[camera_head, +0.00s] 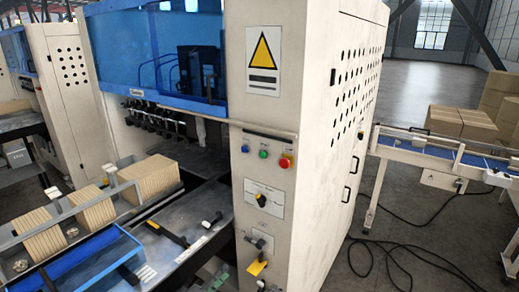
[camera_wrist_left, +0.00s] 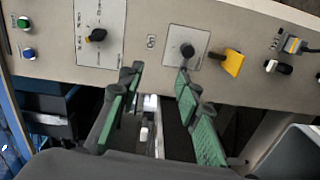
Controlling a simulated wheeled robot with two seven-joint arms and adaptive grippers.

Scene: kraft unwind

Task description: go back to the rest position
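My left gripper (camera_wrist_left: 158,82) shows in the left wrist view with its two green-padded fingers spread apart. Nothing is between the fingers, and a gap to the floor area shows through them. The fingertips are just below the machine's control panel (camera_wrist_left: 62,66), near a black knob (camera_wrist_left: 188,50) and a yellow tag (camera_wrist_left: 233,62). Whether they touch the panel is not clear. In the head view the same knob (camera_head: 260,243) and yellow tag (camera_head: 257,267) are low on the cream machine (camera_head: 320,120). My right gripper is not in view.
A rotary switch (camera_head: 262,200) and a red button (camera_head: 285,162) are higher on the panel. Brown stacks (camera_head: 150,177) stand at the left beside a blue tray (camera_head: 90,272). At the right are a conveyor (camera_head: 445,158), cartons (camera_head: 460,123) and floor cables (camera_head: 405,252).

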